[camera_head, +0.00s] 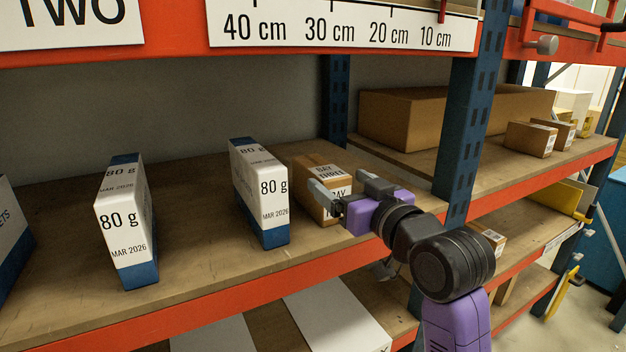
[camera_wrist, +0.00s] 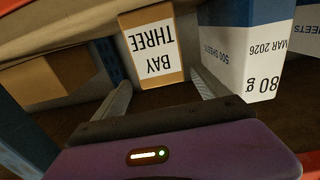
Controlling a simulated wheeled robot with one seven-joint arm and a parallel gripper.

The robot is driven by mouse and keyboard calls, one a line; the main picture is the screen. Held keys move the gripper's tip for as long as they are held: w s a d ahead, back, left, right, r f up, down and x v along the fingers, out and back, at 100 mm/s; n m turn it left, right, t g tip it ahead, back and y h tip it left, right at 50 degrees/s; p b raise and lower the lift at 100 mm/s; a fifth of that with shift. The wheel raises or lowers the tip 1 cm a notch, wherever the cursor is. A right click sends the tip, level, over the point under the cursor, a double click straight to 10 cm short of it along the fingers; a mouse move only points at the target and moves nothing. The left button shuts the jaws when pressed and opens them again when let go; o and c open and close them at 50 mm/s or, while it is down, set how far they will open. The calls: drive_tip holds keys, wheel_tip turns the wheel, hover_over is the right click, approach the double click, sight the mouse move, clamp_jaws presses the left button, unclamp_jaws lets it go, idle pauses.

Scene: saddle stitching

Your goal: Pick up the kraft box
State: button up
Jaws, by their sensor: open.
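The kraft box (camera_head: 325,170) is a small brown carton with a white "BAY THREE" label. It stands on the wooden shelf, right of the white and blue paper packs. In the wrist view the kraft box (camera_wrist: 153,50) shows upside down, in line with the gap between my fingers. My gripper (camera_head: 338,182) is purple with grey fingers. It is open and empty at the near side of the box, and its fingers hide part of the box's front. The fingers also show in the wrist view (camera_wrist: 160,86); I cannot tell whether they touch the box.
A white and blue 80 g pack (camera_head: 262,195) stands close left of the box; another pack (camera_head: 124,222) is farther left. A blue upright (camera_head: 465,120) rises at the right. A large carton (camera_head: 400,120) lies behind it. The orange shelf edge (camera_head: 250,290) runs in front.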

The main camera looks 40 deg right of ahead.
sight(320, 166)
drive_tip(key=shift+w+d+r, duration=0.3)
drive_tip(key=shift+w+r, duration=0.1)
drive_tip(key=shift+w, duration=0.15)
drive_tip(key=shift+p+x, duration=0.3)
drive_tip(key=shift+x, duration=0.6)
drive_tip(key=shift+a+f+p+x, duration=0.15)
drive_tip(key=shift+p+x, duration=0.3)
drive_tip(key=shift+x, duration=0.9)
drive_tip(key=shift+a+f+p+x, duration=0.1)
drive_tip(key=shift+p+x, duration=0.3)
drive_tip(key=shift+x, duration=1)
clamp_jaws()
drive_tip(key=shift+r, duration=0.1)
